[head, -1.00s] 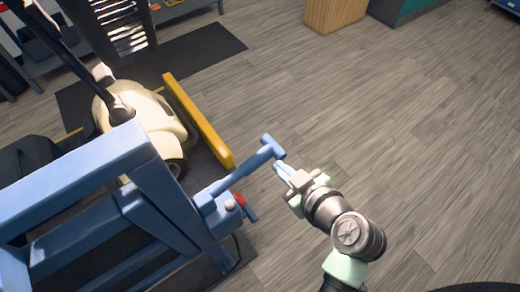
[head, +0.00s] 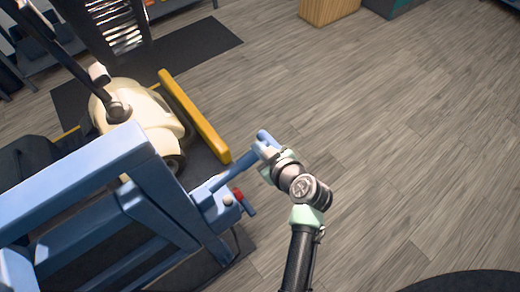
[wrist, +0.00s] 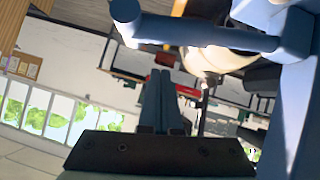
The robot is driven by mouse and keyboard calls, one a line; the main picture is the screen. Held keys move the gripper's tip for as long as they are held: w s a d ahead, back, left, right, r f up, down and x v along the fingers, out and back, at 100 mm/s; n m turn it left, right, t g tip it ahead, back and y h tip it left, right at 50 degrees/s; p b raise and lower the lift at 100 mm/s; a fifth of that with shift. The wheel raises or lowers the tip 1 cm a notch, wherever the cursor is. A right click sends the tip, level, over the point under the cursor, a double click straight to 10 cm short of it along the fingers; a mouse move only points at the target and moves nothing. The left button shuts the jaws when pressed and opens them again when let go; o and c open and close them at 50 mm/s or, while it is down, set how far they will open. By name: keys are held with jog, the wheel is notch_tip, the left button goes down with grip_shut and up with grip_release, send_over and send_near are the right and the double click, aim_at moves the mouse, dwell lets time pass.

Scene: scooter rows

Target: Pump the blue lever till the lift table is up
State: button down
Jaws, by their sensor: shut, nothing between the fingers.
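The blue lever (head: 228,177) slants up and right from a blue pump block (head: 222,208) to a crossbar handle (head: 265,137). My gripper (head: 264,156) is at the handle end and partly covers it. In the wrist view, the shut, empty fingers (wrist: 159,95) point ahead. The lever (wrist: 205,32) crosses above them in that picture, with its handle end (wrist: 126,10) at upper left. I cannot tell whether the gripper touches it. The blue frame (head: 80,175), which seems to belong to the lift table, stands at left.
A cream scooter (head: 140,105) stands behind the blue frame, beside a yellow bar (head: 195,115). A red knob (head: 238,195) sits on the pump block near the lever. A wooden cabinet (head: 327,10) stands at the back. The wooden floor (head: 410,150) at right is clear.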

jog(key=shift+w+d+f, duration=0.1)
jog(key=shift+w+f, duration=0.1)
jog(key=shift+f, duration=0.6)
jog(key=shift+w+d+f, duration=0.1)
jog(key=shift+w+f, duration=0.1)
jog(key=shift+f, duration=0.6)
jog(key=shift+f, duration=0.1)
